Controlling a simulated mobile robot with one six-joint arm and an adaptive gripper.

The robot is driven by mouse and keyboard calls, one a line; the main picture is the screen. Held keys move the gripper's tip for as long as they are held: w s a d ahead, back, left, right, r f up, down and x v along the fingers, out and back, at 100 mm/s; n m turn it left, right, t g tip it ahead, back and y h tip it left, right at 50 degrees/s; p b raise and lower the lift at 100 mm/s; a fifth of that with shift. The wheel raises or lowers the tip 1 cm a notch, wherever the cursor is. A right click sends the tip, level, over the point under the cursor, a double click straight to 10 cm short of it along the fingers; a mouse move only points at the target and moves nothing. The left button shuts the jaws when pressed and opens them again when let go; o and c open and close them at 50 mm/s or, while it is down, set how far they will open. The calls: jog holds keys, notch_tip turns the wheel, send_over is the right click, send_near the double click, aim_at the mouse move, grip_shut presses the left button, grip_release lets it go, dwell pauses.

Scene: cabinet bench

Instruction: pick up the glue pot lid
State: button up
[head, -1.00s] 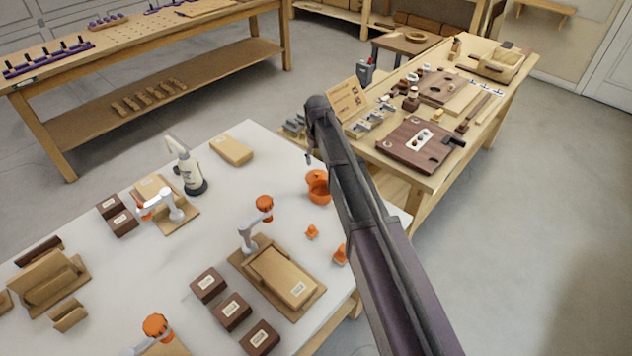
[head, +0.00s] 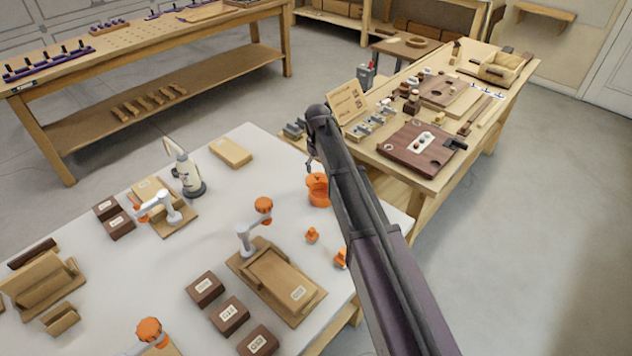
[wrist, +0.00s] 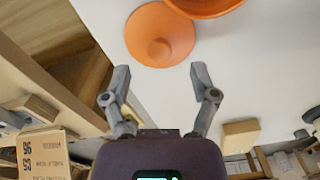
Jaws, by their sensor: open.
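The orange glue pot lid (wrist: 160,38), a round disc with a knob, lies on the white table in the wrist view, just beyond the fingertips. The orange glue pot (wrist: 205,4) is beside it, cut off by the top edge of that view. In the head view the orange pot (head: 319,195) stands near the table's far right edge, partly behind my arm. My gripper (wrist: 160,78) is open and empty, its two fingers spread short of the lid. In the head view my gripper (head: 312,166) is small, just above the orange pieces.
The white table (head: 225,245) carries orange-topped clamps, brown boxes (head: 205,289), a white bottle (head: 187,174) and a wooden tray (head: 276,281). Small orange pieces (head: 312,235) lie near the pot. A wooden bench (head: 440,185) with tools stands close beyond the table edge.

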aim_at(318, 174)
jog(key=shift+f+b, duration=1.9)
jog(key=shift+f, duration=0.3)
jog(key=shift+c, duration=0.2)
jog(key=c, duration=0.9)
